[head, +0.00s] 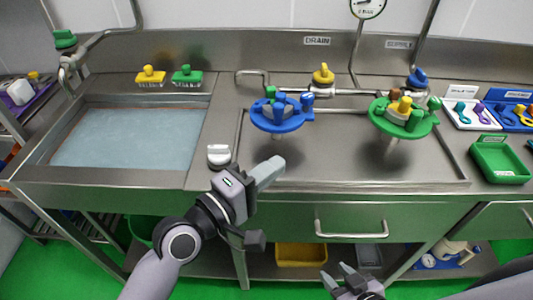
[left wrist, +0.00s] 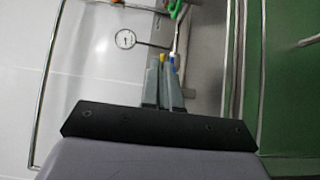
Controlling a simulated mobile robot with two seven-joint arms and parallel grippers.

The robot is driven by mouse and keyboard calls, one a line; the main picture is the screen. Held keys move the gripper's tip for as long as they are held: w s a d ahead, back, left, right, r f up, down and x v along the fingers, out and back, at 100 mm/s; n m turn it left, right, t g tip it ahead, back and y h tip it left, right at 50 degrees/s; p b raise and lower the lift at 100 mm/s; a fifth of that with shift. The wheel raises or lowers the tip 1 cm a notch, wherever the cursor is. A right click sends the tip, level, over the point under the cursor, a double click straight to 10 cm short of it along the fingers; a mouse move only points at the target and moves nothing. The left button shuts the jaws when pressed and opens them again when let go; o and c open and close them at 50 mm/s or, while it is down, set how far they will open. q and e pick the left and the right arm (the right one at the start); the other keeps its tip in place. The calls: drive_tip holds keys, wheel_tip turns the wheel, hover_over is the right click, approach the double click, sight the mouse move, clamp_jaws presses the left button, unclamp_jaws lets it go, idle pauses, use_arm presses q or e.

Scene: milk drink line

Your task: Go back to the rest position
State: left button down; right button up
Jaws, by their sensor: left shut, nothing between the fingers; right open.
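My left gripper (head: 272,168) is shut and empty in the head view. It is above the front edge of the steel counter, just right of a small white-topped knob (head: 219,155). In the left wrist view its fingers (left wrist: 163,82) are together with nothing between them. My right gripper (head: 343,277) is open and empty at the bottom of the head view, in front of the counter and below drawer height. Part of it is cut off by the frame edge.
A water-filled sink (head: 60,183) is at left. A blue round holder (head: 283,123) and a green one (head: 414,129) stand over the drain tray (head: 335,175). A drawer handle (head: 351,233) juts out in front. A yellow bin (head: 301,255) sits on the shelf below.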

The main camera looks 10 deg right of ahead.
use_arm(q)
drive_tip(key=s+a+f+m+t+y, duration=0.25)
drive_tip(key=a+f+y, duration=0.55)
drive_tip(key=a+f, duration=0.7)
drive_tip(key=s+a+f+m+g+y, duration=0.2)
drive_tip(key=s+a+f+m+y, duration=0.2)
drive_tip(key=s+a+f, duration=0.6)
drive_tip(key=a+m, duration=0.2)
drive_tip(key=shift+a+m+y, duration=0.25)
drive_tip(key=shift+m+y, duration=0.1)
drive_tip(key=shift+y, duration=0.05)
drive_tip(key=c, duration=1.8)
unclamp_jaws()
drive_tip(key=shift+s, duration=0.1)
